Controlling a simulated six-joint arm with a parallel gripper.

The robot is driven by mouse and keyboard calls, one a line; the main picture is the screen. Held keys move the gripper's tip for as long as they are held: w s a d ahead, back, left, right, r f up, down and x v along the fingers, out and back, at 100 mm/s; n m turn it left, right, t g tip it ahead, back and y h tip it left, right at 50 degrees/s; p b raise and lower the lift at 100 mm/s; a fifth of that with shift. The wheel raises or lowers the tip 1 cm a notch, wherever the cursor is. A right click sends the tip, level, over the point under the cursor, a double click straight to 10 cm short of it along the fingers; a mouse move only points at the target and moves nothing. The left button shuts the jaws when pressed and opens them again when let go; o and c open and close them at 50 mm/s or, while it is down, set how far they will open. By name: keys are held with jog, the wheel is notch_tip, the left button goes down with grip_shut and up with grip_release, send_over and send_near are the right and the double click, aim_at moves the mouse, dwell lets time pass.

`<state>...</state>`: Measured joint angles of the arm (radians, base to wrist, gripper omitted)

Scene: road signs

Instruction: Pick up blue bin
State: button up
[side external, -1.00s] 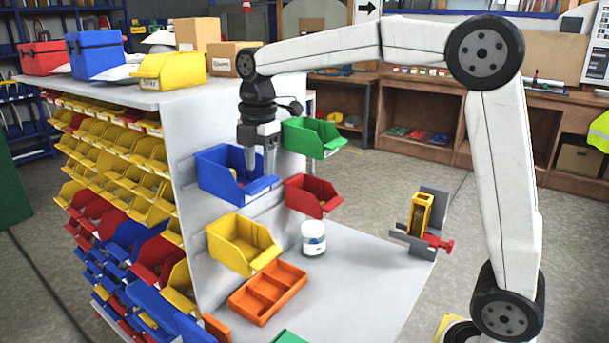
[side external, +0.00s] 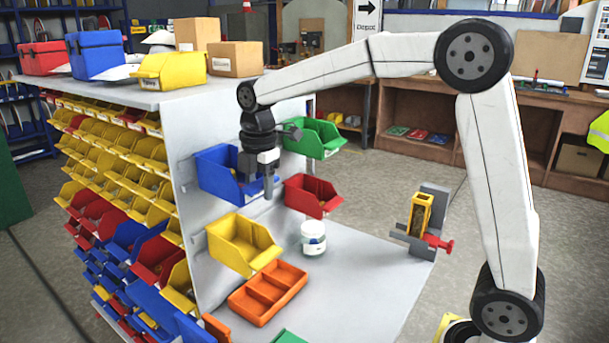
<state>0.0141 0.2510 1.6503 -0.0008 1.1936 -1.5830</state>
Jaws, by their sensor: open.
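The blue bin (side external: 218,176) hangs on the grey upright panel, upper left of the bins there, its open front facing right. My gripper (side external: 268,190) points down at the bin's front right part. In the picture its fingers overlap the bin's front edge, and they hide part of its inside. The fingers look lined up one behind the other, so the gap between them is hard to see. Nothing shows held in them. I cannot tell whether a finger touches the bin.
A green bin (side external: 314,138) and a red bin (side external: 311,195) hang close on the right. A yellow bin (side external: 243,243) hangs below. A white jar (side external: 313,239) and an orange tray (side external: 268,292) stand on the grey worktop (side external: 365,275), whose middle is mostly clear.

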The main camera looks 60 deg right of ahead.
grip_shut()
jog(key=shift+r, duration=0.75)
jog(key=s+r, duration=1.1)
jog(key=s, duration=0.3)
jog(key=shift+r, duration=0.3)
